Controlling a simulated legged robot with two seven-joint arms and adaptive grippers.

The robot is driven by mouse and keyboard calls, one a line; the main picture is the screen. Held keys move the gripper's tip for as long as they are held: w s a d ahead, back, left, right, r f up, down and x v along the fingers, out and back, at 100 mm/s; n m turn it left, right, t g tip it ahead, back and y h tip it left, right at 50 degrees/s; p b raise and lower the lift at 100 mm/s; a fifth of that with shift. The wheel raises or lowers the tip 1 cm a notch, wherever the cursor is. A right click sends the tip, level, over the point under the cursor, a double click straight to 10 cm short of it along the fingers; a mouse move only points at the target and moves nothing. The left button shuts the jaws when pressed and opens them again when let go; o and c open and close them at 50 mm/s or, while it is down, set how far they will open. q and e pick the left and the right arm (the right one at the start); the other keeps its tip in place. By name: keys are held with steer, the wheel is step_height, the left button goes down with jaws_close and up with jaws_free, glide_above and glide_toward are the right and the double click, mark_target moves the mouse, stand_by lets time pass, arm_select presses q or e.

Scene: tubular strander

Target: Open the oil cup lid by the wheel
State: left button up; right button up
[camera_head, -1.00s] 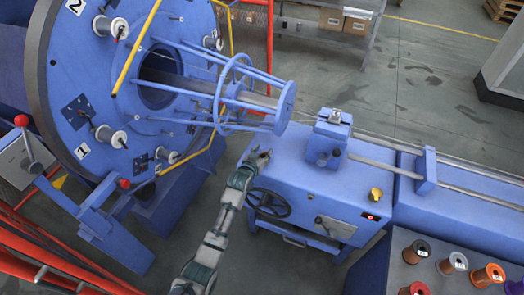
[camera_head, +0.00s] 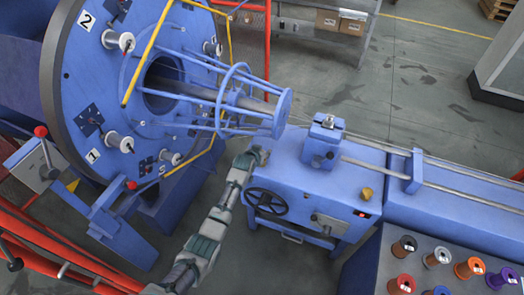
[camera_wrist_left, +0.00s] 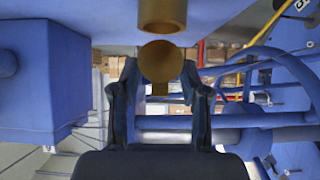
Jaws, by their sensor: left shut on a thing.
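My left gripper (camera_head: 257,156) is at the left corner of the blue machine box, above and left of the black handwheel (camera_head: 266,202). In the left wrist view, a round brass lid (camera_wrist_left: 161,60) with a small tab below it is between the fingertips of the left gripper (camera_wrist_left: 160,78), which is shut on it. A brass oil cup (camera_wrist_left: 162,14) with a hollow end shows just above the lid in that view. In the head view I cannot make out this cup and lid at the gripper. My right gripper is not in view.
The blue box (camera_head: 298,178) carries a brass piece (camera_head: 366,194) at its front right. The big blue disc (camera_head: 110,100) with spools and the round cage (camera_head: 232,95) stand close to the left. Coloured spools sit on a table (camera_head: 370,262) at lower right.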

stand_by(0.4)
arm_select(q)
steer(key=o, duration=1.1)
steer(key=shift+w, duration=0.1)
steer(key=shift+o, duration=0.2)
steer(key=v, duration=1.1)
steer(key=shift+s+r, duration=0.2)
steer(key=shift+s, duration=0.15)
